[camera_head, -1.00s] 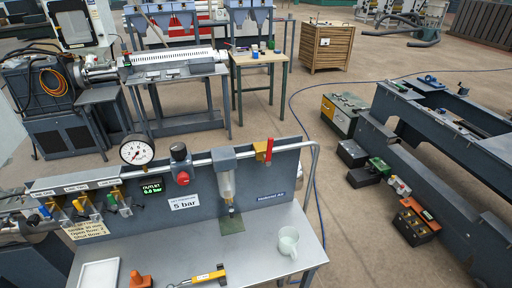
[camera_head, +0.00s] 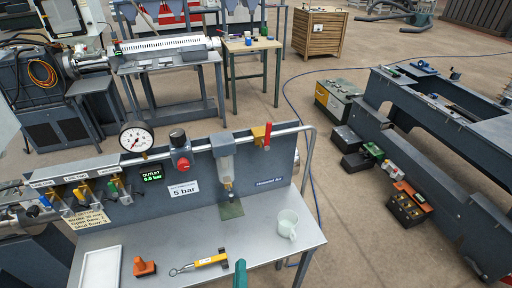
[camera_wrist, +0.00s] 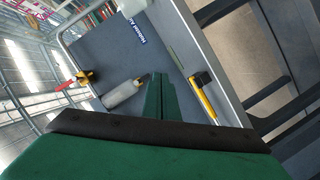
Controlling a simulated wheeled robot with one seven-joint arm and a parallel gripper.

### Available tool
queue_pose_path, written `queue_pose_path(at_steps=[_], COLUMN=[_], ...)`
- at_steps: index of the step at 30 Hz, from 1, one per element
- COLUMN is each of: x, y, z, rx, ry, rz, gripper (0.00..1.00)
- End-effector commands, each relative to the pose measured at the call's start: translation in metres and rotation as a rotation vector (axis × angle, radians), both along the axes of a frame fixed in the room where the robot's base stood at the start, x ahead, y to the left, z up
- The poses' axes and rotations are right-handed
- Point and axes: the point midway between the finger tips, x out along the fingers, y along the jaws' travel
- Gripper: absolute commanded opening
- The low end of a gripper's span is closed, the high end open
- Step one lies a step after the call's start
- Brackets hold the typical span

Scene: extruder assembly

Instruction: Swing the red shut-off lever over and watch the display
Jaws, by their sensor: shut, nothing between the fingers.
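The red shut-off lever (camera_head: 267,136) is roughly vertical beside a yellow valve body (camera_head: 258,132) on the pipe along the panel's top. In the wrist view the lever (camera_wrist: 64,86) is at the left, well apart from my fingers. The outlet display (camera_head: 151,175) is lit green on the panel's left part; its small digits look like 6.0 bar. My gripper is at the bottom edge of the head view (camera_head: 240,272), over the bench front. In the wrist view its green fingers (camera_wrist: 161,82) are together and empty.
On the bench (camera_head: 195,240) are a pale mug (camera_head: 287,223), a yellow tool (camera_head: 209,261), an orange object (camera_head: 144,267) and a white tray (camera_head: 102,268). A filter bowl (camera_head: 225,168), red-knobbed regulator (camera_head: 182,160) and dial gauge (camera_head: 135,137) line the panel.

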Motion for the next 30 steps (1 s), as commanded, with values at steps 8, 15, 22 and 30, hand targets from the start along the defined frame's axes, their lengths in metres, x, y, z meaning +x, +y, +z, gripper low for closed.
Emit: queue_pose_path(at_steps=[8, 15, 22, 30], x=[0.079, 0.122, 0.139, 0.135], y=[0.016, 0.026, 0.036, 0.041], z=[0.069, 0.145, 0.223, 0.287], rx=[-0.287, -0.473, -0.581, -0.621], ry=[-0.061, -0.081, -0.066, -0.016], rz=[-0.057, -0.158, -0.274, -0.368], gripper=[0.00, 0.00, 0.00, 0.00])
